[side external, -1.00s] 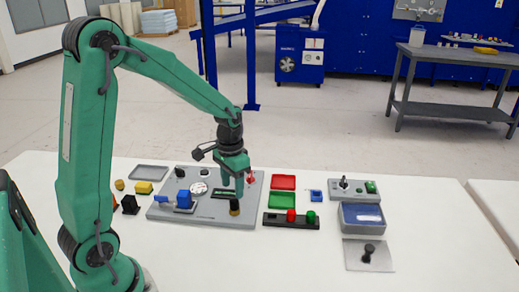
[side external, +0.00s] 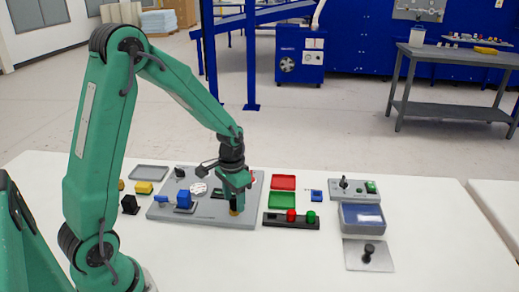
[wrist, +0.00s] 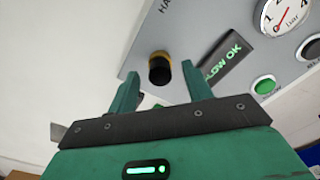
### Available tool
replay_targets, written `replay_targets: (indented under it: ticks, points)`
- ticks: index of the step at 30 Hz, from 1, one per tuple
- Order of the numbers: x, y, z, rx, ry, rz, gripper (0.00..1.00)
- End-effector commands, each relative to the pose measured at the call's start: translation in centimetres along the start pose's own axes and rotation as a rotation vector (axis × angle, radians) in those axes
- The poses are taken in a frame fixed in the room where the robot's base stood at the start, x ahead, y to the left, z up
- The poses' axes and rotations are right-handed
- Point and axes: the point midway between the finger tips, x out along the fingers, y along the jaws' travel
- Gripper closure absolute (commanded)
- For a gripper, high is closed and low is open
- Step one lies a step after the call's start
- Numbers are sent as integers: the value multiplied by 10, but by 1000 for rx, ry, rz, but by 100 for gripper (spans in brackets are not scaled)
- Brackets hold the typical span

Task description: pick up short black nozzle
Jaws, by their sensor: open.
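The short black nozzle (wrist: 160,71) has a dark round end and a yellow-gold collar where it meets the grey panel. In the wrist view it lies between the tips of my open gripper (wrist: 161,76), with a gap visible on each side. In the side view my gripper (side external: 236,199) is low over the front right part of the panel. The fingers hide most of the nozzle there, and a gold-brown bit of it (side external: 234,212) shows at their tips.
The grey panel (side external: 217,216) carries a gauge (wrist: 285,14), a green button (wrist: 265,86) and a "FLOW OK" display (wrist: 222,58). A blue part (side external: 183,198) stands left of my gripper. A black strip with red and green buttons (side external: 275,220) lies to the right.

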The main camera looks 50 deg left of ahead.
Motion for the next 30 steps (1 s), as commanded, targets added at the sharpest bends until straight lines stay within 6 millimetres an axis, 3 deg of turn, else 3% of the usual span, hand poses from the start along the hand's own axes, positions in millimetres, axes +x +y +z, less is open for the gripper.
replay_targets:
  ticks: [8, 15, 30]
  points:
    - [0, 0, 0, 0, 1, 0, 50]
    - [0, 0, 0, 0, 1, 0, 97]
    - [-9, 0, -1, 0, 4, -1, 100]
